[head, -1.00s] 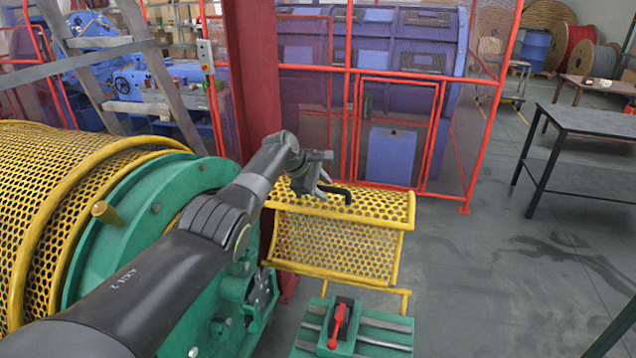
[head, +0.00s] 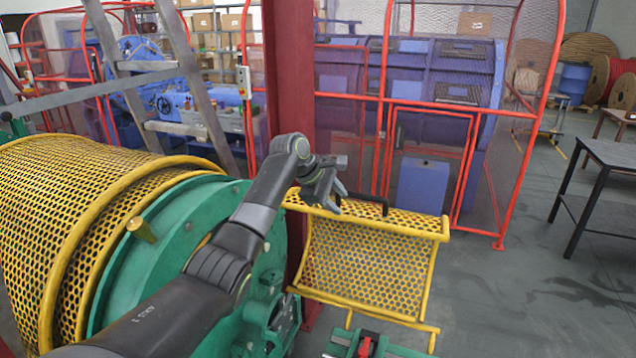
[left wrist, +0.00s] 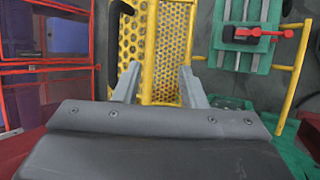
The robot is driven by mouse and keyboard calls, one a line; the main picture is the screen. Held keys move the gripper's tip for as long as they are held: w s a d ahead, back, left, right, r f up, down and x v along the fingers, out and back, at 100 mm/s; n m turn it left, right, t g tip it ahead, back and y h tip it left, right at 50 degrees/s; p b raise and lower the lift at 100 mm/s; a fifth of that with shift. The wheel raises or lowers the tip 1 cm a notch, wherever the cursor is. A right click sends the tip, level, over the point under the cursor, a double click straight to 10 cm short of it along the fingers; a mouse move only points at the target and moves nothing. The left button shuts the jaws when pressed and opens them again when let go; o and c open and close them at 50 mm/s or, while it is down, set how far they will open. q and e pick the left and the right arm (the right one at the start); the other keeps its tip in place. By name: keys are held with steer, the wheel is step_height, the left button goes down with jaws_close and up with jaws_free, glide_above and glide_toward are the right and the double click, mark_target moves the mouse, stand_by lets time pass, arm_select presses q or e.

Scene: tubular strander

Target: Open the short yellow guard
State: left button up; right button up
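The short yellow guard (head: 365,265) is a curved perforated panel in a yellow tube frame, right of the green drum in the head view. A black bar handle (head: 372,200) sits on its top edge. The guard's mesh also shows in the left wrist view (left wrist: 157,45), with the black handle (left wrist: 116,45) at its left. My left gripper (head: 338,198) is at the guard's top left, just left of the handle in the head view. In the left wrist view its fingers (left wrist: 159,84) are apart with nothing between them. Contact with the handle cannot be told. My right gripper is out of view.
A green drum (head: 170,240) and a larger yellow mesh guard (head: 60,220) stand at left. A dark red post (head: 290,90) rises behind my left arm. A red-framed mesh fence (head: 440,130) stands behind. A red-handled green fixture (left wrist: 250,40) is beside the guard.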

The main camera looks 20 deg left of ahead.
arm_select(q)
steer(key=b+v, duration=0.2)
steer(key=v, duration=0.6)
steer(key=shift+s+r, duration=0.1)
steer(key=shift+r, duration=0.05)
steer(key=shift+c, duration=0.4)
